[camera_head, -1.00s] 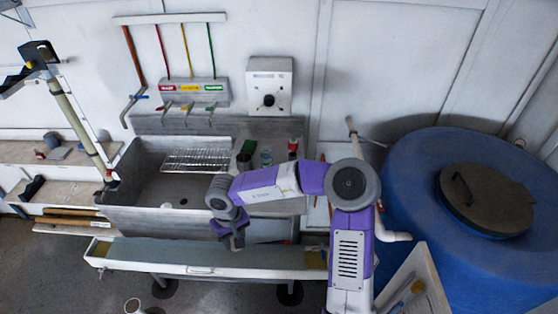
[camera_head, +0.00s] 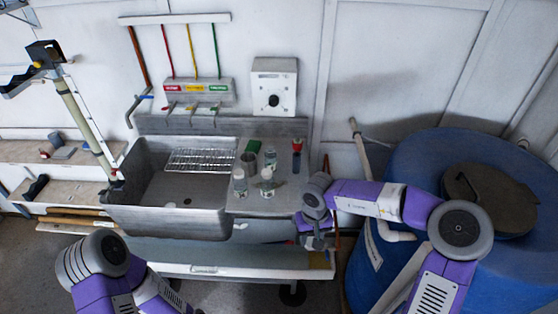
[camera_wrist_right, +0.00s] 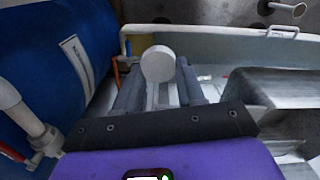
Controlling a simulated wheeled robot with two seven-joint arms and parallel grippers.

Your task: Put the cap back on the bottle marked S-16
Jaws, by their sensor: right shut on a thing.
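My right gripper (camera_head: 318,243) is in front of the sink unit's right end, below counter height. In the right wrist view, its fingers (camera_wrist_right: 159,82) are shut on a round white cap (camera_wrist_right: 158,63). Several small vessels stand on the counter right of the basin: a clear bottle (camera_head: 240,183) at the front left, another bottle (camera_head: 267,184) beside it, and a bottle (camera_head: 270,159) farther back. Their markings are too small to read, so I cannot tell which is S-16. My left arm shows at the lower left; its gripper is out of view.
The grey counter (camera_head: 276,207) adjoins the sink basin (camera_head: 180,195), with a wire rack (camera_head: 200,159) across its back. A dark cup (camera_head: 249,163), a green item (camera_head: 253,146) and a red-topped item (camera_head: 297,149) stand behind the bottles. A blue barrel (camera_head: 440,170) is at the right.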

